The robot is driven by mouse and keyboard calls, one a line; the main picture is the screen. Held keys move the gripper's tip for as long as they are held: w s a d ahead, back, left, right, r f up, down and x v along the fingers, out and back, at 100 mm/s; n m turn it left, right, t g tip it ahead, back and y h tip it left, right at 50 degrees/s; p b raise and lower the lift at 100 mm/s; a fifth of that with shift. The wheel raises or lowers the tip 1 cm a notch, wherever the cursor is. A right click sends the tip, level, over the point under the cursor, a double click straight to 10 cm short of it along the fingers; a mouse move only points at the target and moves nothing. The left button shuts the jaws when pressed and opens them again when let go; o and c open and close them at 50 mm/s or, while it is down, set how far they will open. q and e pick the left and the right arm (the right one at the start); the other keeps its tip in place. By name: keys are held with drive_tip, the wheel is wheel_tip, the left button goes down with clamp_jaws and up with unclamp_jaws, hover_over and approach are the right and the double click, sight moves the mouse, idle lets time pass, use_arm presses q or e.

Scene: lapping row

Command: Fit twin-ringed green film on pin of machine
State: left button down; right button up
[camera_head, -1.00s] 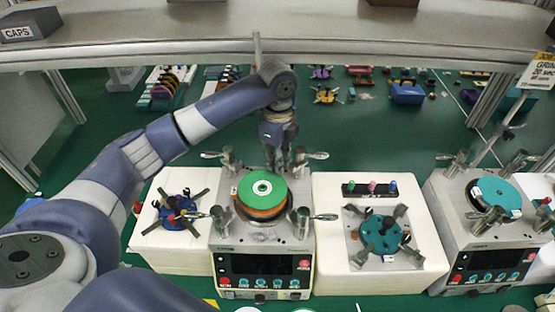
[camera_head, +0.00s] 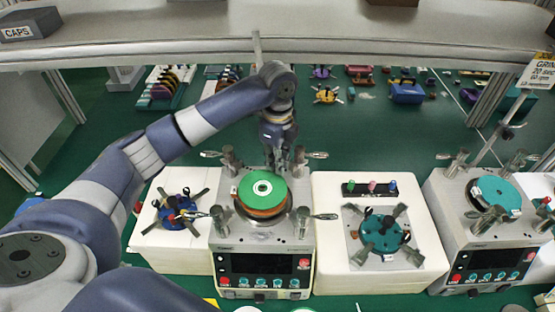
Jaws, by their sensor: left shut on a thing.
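The green film (camera_head: 254,193) is a round disc with a white ring around its centre hole. It sits level over the round platen (camera_head: 260,220) of the left machine (camera_head: 230,244), above an orange-brown layer. My left gripper (camera_head: 277,170) reaches down from behind and is shut at the film's far edge. The pin at the film's centre is too small to make out, so I cannot tell whether the film is seated on it. My right gripper is not in view.
Clamps with metal handles (camera_head: 325,217) stand around the platen. White blocks flank the machine, holding a blue spider fixture (camera_head: 178,212) and a teal one (camera_head: 380,234). A second machine (camera_head: 480,242) stands at right. A grey shelf (camera_head: 330,45) crosses above.

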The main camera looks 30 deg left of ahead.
use_arm(q)
drive_tip(key=shift+s+f, duration=0.1)
drive_tip(key=shift+f, duration=0.9)
drive_tip(key=c, duration=1.6)
unclamp_jaws()
drive_tip(key=shift+s+r, duration=0.1)
drive_tip(key=shift+o, duration=0.2)
drive_tip(key=shift+s, duration=0.15)
drive_tip(key=shift+w+r, duration=0.25)
drive_tip(key=shift+r, duration=0.2)
wheel_tip(320, 180, up, 11)
drive_tip(key=shift+s, duration=0.2)
